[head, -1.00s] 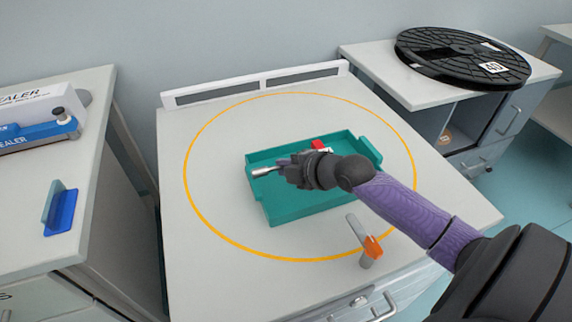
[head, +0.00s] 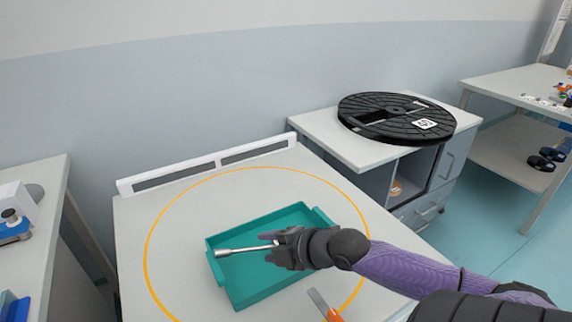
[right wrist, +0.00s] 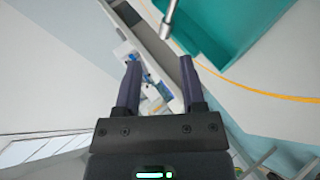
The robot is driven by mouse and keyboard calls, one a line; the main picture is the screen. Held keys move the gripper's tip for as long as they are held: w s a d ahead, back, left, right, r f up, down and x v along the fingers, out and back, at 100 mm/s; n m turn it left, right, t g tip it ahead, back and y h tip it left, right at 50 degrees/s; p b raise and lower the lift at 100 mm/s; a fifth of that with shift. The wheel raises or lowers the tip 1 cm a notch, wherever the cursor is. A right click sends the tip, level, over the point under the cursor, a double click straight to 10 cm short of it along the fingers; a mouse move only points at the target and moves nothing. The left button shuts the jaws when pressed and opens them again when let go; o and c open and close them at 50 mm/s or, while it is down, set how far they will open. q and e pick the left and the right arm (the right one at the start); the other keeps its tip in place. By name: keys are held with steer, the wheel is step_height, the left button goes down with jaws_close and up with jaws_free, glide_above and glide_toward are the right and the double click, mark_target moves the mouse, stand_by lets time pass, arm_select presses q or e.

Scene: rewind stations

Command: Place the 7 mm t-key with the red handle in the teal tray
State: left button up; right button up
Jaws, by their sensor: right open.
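The teal tray (head: 302,213) sits on the grey bench top inside the yellow ring. The key's bare metal shaft (head: 243,250) sticks out to the left of my right gripper (head: 283,250), over the tray, with its end near the left rim. The handle is hidden behind the gripper. In the right wrist view my fingers (right wrist: 161,85) stand apart with nothing between them; the shaft's end (right wrist: 169,20) shows beyond them, by the tray (right wrist: 225,25). I cannot tell whether the shaft touches the tray. My left gripper is out of view.
A tool with an orange handle (head: 333,313) is at the bench's front, close to the tray. A low white rail (head: 210,165) edges the back. A black reel (head: 395,117) lies on the right cabinet. Bench top left of the tray is clear.

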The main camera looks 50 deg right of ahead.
steer(key=p+v, duration=0.1)
steer(key=v, duration=0.3)
steer(key=shift+s, duration=0.1)
